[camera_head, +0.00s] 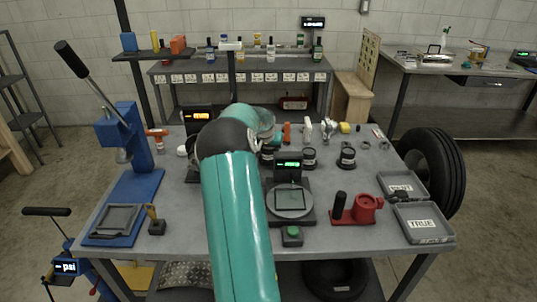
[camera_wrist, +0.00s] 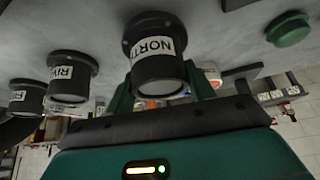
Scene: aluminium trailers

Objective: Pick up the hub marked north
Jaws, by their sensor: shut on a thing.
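The hub marked north (camera_wrist: 156,48) is a dark cylinder with a wider flange and a white label, seen in the wrist view, where the table appears at the top. My gripper (camera_wrist: 160,86) is shut on it, with one green finger on each side of its body. Its flange is close to the grey tabletop; I cannot tell whether it touches. In the head view my arm hides most of the gripper. Two other dark labelled hubs stand beside it in the wrist view, the nearer one (camera_wrist: 71,78) reading "RIV" and a farther one (camera_wrist: 27,97).
On the table (camera_head: 350,225) are a blue lever press (camera_head: 137,185), a scale (camera_head: 290,200) with a green display, a green button (camera_head: 292,234), a red fixture (camera_head: 357,208) and a grey tray marked TRUE (camera_head: 424,238). A tyre (camera_head: 437,165) stands at the right.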

